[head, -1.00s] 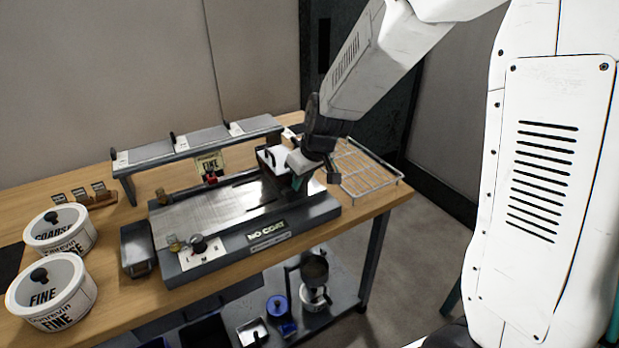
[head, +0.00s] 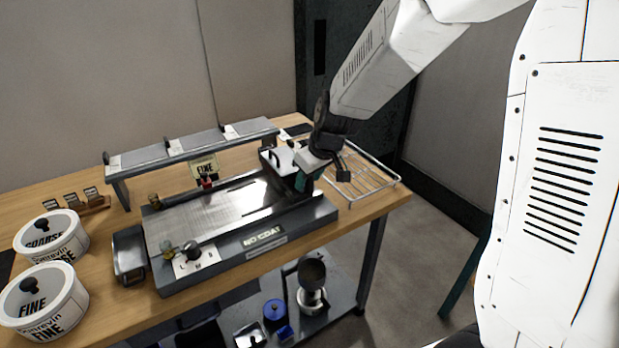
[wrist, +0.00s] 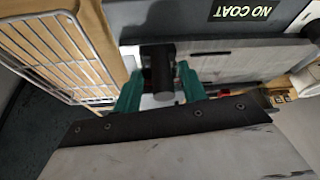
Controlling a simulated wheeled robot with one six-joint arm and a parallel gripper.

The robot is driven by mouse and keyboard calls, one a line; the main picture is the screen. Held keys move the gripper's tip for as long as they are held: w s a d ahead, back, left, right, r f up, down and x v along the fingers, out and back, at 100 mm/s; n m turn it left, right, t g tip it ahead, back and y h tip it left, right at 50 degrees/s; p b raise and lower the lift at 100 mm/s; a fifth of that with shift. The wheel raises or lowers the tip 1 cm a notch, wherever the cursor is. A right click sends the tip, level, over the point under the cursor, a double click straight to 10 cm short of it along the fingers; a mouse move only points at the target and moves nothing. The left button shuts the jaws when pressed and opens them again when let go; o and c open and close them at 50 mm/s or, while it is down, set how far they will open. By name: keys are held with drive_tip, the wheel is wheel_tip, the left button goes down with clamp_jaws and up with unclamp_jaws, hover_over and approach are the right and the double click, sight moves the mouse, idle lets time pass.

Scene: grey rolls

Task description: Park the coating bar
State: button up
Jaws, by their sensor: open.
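The coating machine (head: 225,257) stands on the bench with its flat bed (head: 205,222) and a "NO COAT" label. At the bed's right end is a white-topped piece with a black upright handle (head: 273,159), apparently the coating bar. In the wrist view a black cylindrical handle (wrist: 161,72) stands between the teal fingers of my gripper (wrist: 158,90). The fingers are open on either side of it, and I cannot tell whether they touch it. In the head view my gripper (head: 303,181) is low over the machine's right end, partly hiding it.
A grey raised shelf (head: 195,143) with several sections runs behind the machine, a "FINE" card (head: 204,167) below it. A wire rack (head: 362,178) lies at the right bench end. "COARSE" (head: 50,238) and "FINE" (head: 40,297) tubs stand left. A small metal tray (head: 129,255) sits beside the machine.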

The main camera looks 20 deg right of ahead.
drive_tip(key=v, duration=0.7)
drive_tip(key=shift+d+r, duration=0.1)
drive_tip(key=s+d+r+m+g, duration=0.1)
drive_tip(key=s+r, duration=0.1)
drive_tip(key=s, duration=0.7)
drive_tip(key=s+d+r+m+g+h, duration=0.1)
drive_tip(key=s+d+r+m, duration=0.1)
drive_tip(key=s, duration=0.8)
drive_tip(key=s+d+r+m+h, duration=0.1)
drive_tip(key=s+d+r+m, duration=0.1)
drive_tip(key=s, duration=0.8)
drive_tip(key=shift+d+r+g, duration=0.25)
drive_tip(key=shift+r+g, duration=0.15)
drive_tip(key=shift+r, duration=0.4)
drive_tip(key=shift+s, duration=0.1)
